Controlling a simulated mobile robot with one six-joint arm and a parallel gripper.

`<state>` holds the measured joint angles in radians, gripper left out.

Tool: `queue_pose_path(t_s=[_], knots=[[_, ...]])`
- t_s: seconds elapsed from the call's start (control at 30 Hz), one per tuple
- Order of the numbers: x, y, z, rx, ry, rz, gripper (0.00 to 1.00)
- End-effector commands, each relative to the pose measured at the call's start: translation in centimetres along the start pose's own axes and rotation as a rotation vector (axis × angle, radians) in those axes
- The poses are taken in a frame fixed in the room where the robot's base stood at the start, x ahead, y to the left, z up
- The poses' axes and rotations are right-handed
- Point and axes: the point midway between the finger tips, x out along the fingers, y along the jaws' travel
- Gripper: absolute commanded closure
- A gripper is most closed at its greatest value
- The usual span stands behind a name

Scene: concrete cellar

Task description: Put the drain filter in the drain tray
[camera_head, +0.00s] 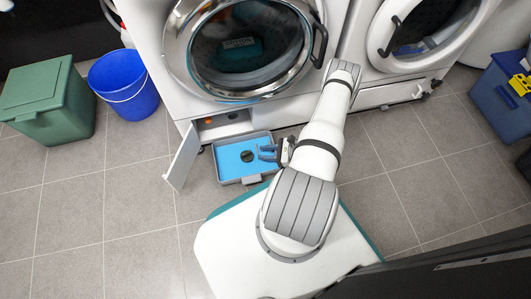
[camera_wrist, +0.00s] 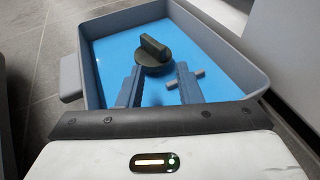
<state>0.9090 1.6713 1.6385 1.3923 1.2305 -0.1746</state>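The drain tray (camera_head: 219,163) is a shallow grey tray with a bright blue inside, on the floor in front of the washer's low opening. It fills the upper wrist view (camera_wrist: 90,75). The drain filter (camera_wrist: 153,48), a dark round piece with a raised grip bar, lies on the blue inside of the tray; it also shows as a dark spot in the head view (camera_head: 247,156). My gripper (camera_wrist: 158,78) is open and empty. Its fingers are spread low over the tray, on the near side of the filter, apart from it. It also shows in the head view (camera_head: 268,153).
The washer's (camera_head: 170,90) small service flap (camera_head: 182,157) stands open left of the tray, beside the low opening (camera_head: 224,122). A blue bucket (camera_head: 124,85) and a green bin (camera_head: 48,100) stand at left. A blue box (camera_head: 503,95) stands at right. The tiled floor at left is clear.

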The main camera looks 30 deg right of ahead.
Motion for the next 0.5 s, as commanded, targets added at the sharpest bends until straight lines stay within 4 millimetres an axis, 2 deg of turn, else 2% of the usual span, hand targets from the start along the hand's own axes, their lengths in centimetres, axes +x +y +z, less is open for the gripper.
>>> queue_pose_path(t_s=[0.3,0.5], knots=[[-7.2,-0.1,0.5,0.000,-0.003,-0.005,0.68],[-10.7,-0.1,0.4,-0.001,-0.005,-0.002,0.68]])
